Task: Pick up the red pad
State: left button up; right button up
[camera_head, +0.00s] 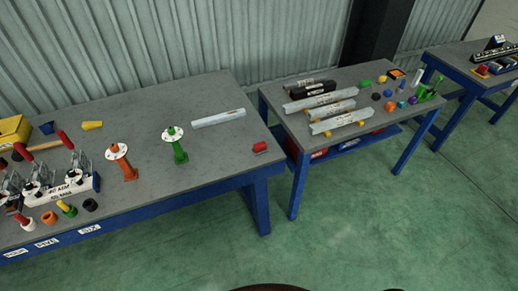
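A small red block-like piece (260,147), which looks like the red pad, lies near the right front corner of the left workbench (215,165). It sits alone, with bare grey top around it. Its exact shape is too small to tell. Neither of my grippers shows in the head view.
A green stand (180,153), an orange stand (125,165) and a pale bar (218,118) share the left workbench. Clamps (75,175) and small coloured parts crowd its left end. A middle table (350,85) holds bars and coloured pieces. Green floor (360,235) in front is clear.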

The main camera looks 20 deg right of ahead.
aim_at(260, 148)
jog(key=u, duration=0.5)
jog(key=i, duration=1)
jog(key=z, duration=0.5)
jog(key=i, duration=0.8)
jog(key=z, duration=0.75)
